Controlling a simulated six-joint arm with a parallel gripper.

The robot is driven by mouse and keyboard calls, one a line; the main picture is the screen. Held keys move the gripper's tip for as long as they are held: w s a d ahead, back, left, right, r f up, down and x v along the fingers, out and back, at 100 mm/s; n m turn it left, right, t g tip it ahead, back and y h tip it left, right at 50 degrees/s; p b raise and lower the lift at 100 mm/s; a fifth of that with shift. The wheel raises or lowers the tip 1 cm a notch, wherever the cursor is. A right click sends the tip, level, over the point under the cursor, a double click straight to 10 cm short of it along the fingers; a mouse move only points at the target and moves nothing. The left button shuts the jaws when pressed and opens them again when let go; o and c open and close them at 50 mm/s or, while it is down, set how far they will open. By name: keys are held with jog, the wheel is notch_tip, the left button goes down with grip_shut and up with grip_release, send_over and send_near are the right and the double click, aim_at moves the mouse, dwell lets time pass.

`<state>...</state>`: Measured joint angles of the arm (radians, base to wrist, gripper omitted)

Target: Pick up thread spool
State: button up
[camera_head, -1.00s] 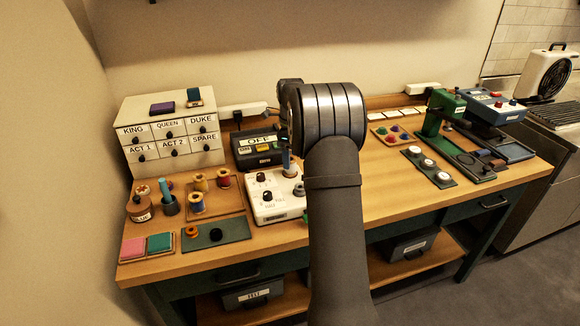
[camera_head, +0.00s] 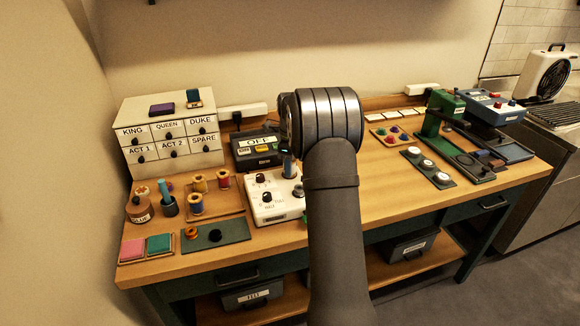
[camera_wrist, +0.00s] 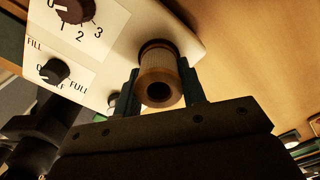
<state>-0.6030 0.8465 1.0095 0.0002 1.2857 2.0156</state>
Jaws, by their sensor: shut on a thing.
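In the wrist view, a thread spool (camera_wrist: 158,72) with pale tan thread and brown ends sits between the two fingers of my gripper (camera_wrist: 160,90). The fingers are shut on its sides, and its end hole faces the camera. The spool is over or beside the edge of the white control box; I cannot tell whether it touches it. Other spools stand on a wooden tray at the left: one yellow-orange (camera_head: 200,183), one red (camera_head: 223,179) and one with blue thread (camera_head: 197,203).
The white control box (camera_head: 268,207) with knobs stands just left of my arm. A dark device (camera_head: 256,149) is behind it. A drawer cabinet (camera_head: 165,125) stands at the back left. The tabletop (camera_head: 392,195) right of my arm is mostly clear.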

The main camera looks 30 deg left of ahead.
jog(key=shift+r, duration=0.15)
notch_tip(320, 180, up, 4)
jog(key=shift+r, duration=0.1)
jog(key=d+r, duration=0.6)
jog(key=d, duration=0.5)
jog(key=s+a+f, duration=0.3)
jog(key=s+a, duration=0.2)
jog(key=a, duration=0.3)
jog(key=s+a+f, duration=0.4)
jog(key=s+a, duration=0.2)
jog(key=a, duration=0.1)
jog(key=s+a+f, duration=0.4)
jog(key=s+a, duration=0.1)
jog(key=a, duration=0.3)
jog(key=shift+s+a, duration=0.3)
jog(key=shift+s, duration=0.05)
jog(key=shift+s+a+f, duration=0.1)
jog(key=shift+a, duration=0.05)
jog(key=shift+f, duration=2)
jog(key=shift+f, duration=0.1)
